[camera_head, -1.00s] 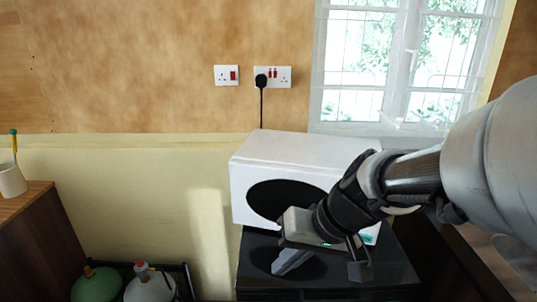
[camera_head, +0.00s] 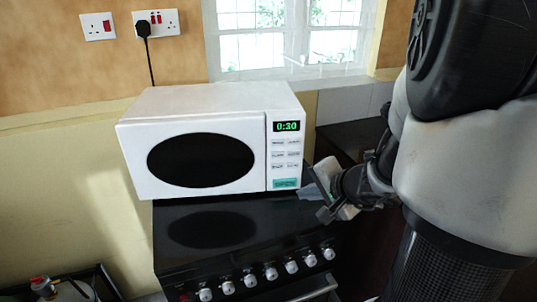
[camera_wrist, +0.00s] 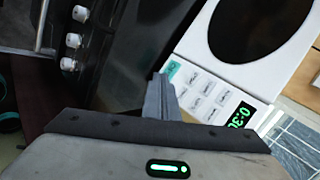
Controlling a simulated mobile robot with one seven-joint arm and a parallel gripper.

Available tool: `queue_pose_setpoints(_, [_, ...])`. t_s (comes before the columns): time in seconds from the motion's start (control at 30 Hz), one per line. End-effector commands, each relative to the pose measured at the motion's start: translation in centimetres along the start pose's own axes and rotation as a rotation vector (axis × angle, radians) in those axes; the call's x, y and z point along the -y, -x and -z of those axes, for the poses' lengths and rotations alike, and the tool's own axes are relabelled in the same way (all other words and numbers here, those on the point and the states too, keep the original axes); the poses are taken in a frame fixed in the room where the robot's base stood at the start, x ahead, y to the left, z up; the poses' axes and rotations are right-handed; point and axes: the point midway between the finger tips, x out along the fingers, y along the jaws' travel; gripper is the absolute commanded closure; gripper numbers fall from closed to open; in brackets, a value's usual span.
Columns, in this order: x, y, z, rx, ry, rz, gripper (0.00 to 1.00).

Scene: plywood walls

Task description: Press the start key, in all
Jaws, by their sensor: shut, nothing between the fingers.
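The white microwave (camera_head: 215,140) stands on the black stove, its door with the dark oval window closed. Its panel (camera_head: 287,150) has a green display (camera_head: 287,126) reading 0:30, several small grey keys (camera_head: 286,153) in two columns, and a teal OPEN key (camera_head: 285,183) at the bottom. The key labels are too small to tell which is start. My gripper (camera_head: 313,190) is shut and empty at the panel's lower right. In the wrist view the shut fingers (camera_wrist: 160,98) lie close to the teal key and lower grey keys; contact cannot be told.
The black stove top (camera_head: 180,255) has a row of white knobs (camera_head: 270,273) along its front, with an oven handle below. A black plug (camera_head: 143,29) sits in the wall socket behind. A dark counter (camera_head: 350,140) lies to the right, below the window.

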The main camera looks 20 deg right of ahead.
Motion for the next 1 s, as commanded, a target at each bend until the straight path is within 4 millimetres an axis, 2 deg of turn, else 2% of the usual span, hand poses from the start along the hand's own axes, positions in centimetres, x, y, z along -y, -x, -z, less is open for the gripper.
queue_pose_setpoints(0.43, [0.5, -0.5, 0.4, 0.002, 0.002, 0.000, 1.00])
queue_pose_setpoints(1.0, [4.0, -5.5, 3.9, 0.002, 0.003, 0.001, 1.00])
